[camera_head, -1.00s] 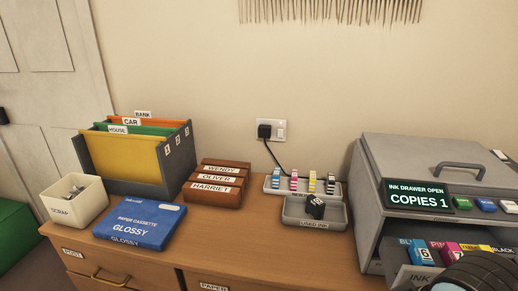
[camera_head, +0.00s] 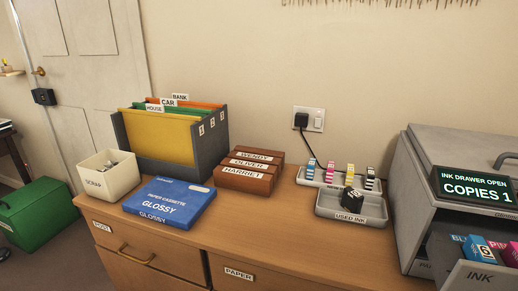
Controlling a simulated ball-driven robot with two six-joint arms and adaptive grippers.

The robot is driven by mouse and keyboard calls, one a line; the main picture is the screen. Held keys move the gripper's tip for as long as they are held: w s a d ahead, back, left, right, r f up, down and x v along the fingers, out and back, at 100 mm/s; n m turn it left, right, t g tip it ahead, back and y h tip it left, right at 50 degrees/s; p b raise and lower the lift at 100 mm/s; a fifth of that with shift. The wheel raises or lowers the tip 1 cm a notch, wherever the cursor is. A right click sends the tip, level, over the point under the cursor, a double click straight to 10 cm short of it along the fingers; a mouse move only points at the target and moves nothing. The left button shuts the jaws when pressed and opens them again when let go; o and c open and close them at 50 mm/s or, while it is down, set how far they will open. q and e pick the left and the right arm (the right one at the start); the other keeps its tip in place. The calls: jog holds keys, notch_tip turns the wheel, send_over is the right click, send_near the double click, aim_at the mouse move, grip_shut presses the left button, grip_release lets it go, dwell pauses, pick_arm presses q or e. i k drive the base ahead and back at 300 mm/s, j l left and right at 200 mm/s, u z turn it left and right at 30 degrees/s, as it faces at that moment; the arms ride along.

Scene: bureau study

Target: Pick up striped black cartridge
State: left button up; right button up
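A striped black-and-white cartridge (camera_head: 370,178) stands upright at the right end of the back grey tray (camera_head: 325,184), on the wooden cabinet top. Striped blue (camera_head: 310,169), pink (camera_head: 330,172) and yellow (camera_head: 350,174) cartridges stand in a row to its left. A solid black cartridge (camera_head: 352,206) sits in the front grey tray labelled USED INK (camera_head: 322,209). Neither of my grippers is in view.
The printer (camera_head: 425,205) stands at right, its ink drawer (camera_head: 480,278) open with cartridges inside. The front middle of the cabinet top (camera_head: 265,225) is clear.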

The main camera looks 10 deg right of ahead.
aim_at(369, 179)
jog(key=z, duration=1.85)
